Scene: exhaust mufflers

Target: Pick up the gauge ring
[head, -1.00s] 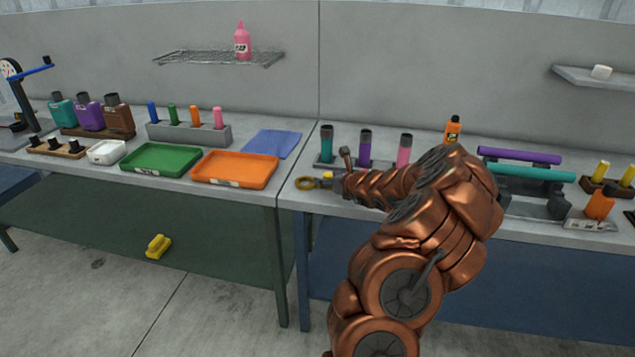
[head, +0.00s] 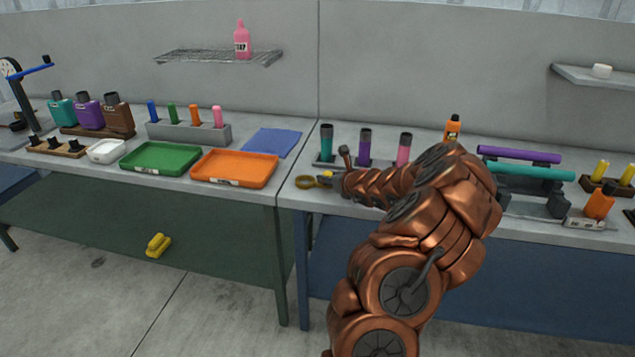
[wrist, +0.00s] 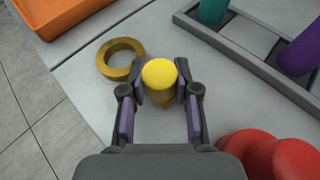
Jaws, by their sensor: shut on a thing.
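The gauge ring (wrist: 103,62) is a flat brass-coloured ring at the bench's front left corner, and it also shows in the head view (head: 304,182). A yellow round knob (wrist: 159,73) with a brass-coloured foot stands beside the loop and appears to be part of it. My gripper (wrist: 160,80) is shut on this knob, one finger on each side. In the head view my gripper (head: 329,179) is low over the bench. The ring looks flat on the bench top or very close to it. The knob's lower part is mostly hidden.
A grey rack (wrist: 270,72) with teal, purple and pink tubes stands just behind. Red rounded objects (wrist: 268,152) are close at the right in the wrist view. The orange tray (head: 235,168) is on the neighbouring bench, left across a seam. Bare bench lies around the ring.

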